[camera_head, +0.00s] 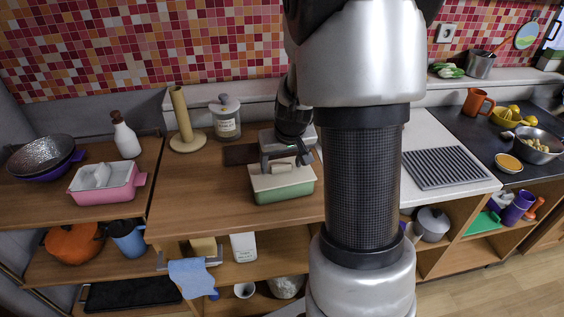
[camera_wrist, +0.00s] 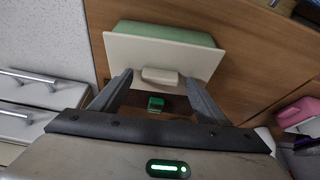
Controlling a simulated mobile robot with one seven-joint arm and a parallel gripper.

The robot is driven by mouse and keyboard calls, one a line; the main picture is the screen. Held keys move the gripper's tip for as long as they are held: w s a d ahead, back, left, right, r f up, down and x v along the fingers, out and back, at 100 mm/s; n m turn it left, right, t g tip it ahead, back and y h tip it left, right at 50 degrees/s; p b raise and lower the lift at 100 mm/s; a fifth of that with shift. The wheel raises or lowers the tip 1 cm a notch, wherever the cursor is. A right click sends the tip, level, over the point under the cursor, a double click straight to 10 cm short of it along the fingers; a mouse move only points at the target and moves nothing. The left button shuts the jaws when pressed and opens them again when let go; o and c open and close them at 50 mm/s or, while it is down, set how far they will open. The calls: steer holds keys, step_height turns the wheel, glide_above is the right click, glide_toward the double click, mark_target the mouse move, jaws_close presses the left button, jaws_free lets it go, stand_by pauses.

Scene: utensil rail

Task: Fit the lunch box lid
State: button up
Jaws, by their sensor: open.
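The green lunch box (camera_head: 285,193) stands on the wooden counter in the head view, with the cream lid (camera_head: 262,183) on top of it. The lid has a raised block handle (camera_head: 281,169). My gripper (camera_head: 285,160) is just above the lid, pointing down, with its fingers apart. In the wrist view the handle (camera_wrist: 160,76) lies between the open fingertips of my gripper (camera_wrist: 158,82); no clear contact shows. The green box (camera_wrist: 165,32) shows past the lid's (camera_wrist: 160,52) upper edge there. I cannot tell whether the lid is fully seated.
A dark board (camera_head: 240,154) lies behind the box. A paper towel holder (camera_head: 184,120) and a glass jar (camera_head: 225,118) stand at the back. A pink dish (camera_head: 105,185) is at the left. Counter left of the box is clear. A small green object (camera_wrist: 155,103) shows between the fingers.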

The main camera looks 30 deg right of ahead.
steer(key=p+v, duration=0.3)
steer(key=v, duration=1.5)
steer(key=s+a+r+n+t+p, duration=0.1)
steer(key=s+a+r+n+p, duration=0.1)
steer(key=s+a+r+p, duration=0.5)
steer(key=s+a+r, duration=0.5)
steer(key=s+a, duration=0.1)
steer(key=s, duration=0.2)
steer(key=shift+r+y+p, duration=0.2)
steer(key=shift+y+p, duration=0.1)
steer(key=shift+y, duration=0.1)
steer(key=shift+s, duration=0.1)
